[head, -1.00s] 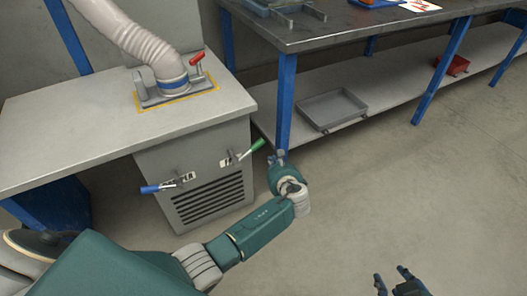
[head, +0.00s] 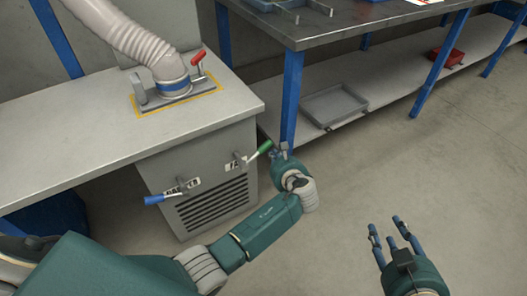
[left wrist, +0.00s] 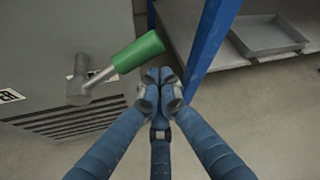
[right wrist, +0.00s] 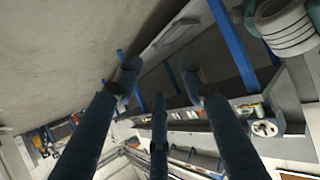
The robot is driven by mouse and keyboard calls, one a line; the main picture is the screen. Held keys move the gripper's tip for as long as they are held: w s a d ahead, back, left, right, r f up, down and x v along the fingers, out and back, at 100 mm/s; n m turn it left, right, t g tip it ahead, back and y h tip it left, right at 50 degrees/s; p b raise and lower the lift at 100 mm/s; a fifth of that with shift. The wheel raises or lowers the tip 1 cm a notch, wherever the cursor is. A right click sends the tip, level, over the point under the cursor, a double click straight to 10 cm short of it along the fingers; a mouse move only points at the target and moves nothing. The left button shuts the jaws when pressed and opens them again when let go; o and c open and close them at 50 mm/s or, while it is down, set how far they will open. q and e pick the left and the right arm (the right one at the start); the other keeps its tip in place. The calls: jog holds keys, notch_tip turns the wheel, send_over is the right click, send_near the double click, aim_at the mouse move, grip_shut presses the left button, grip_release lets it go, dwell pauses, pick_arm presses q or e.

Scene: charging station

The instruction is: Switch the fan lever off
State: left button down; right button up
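Two levers stick out of the front of the grey cabinet (head: 200,165). The green-handled lever (head: 265,147) points up to the right, beside a small label. The blue-handled lever (head: 155,199) points down to the left, beside another label. I cannot read which one is the fan lever. My left gripper (head: 277,150) is just right of the green handle. In the left wrist view its fingertips (left wrist: 160,80) are together and empty, just below the green handle (left wrist: 140,51); I cannot tell whether they touch it. My right gripper (head: 390,226) is open and empty over the floor.
A hose (head: 130,35) with a red-handled clamp (head: 198,56) stands on the cabinet's bench (head: 60,140). A blue table leg (head: 290,100) is close behind my left gripper. A grey tray (head: 335,105) lies on the lower shelf. The floor at right is clear.

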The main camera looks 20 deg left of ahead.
pick_arm(q)
jog(key=shift+r, duration=0.35)
pick_arm(e)
jog(key=shift+s+a+f, duration=0.3)
jog(key=shift+a+f, duration=0.05)
jog(key=shift+f, duration=0.1)
jog(key=shift+d+f+g, duration=0.1)
jog(key=shift+g, duration=0.2)
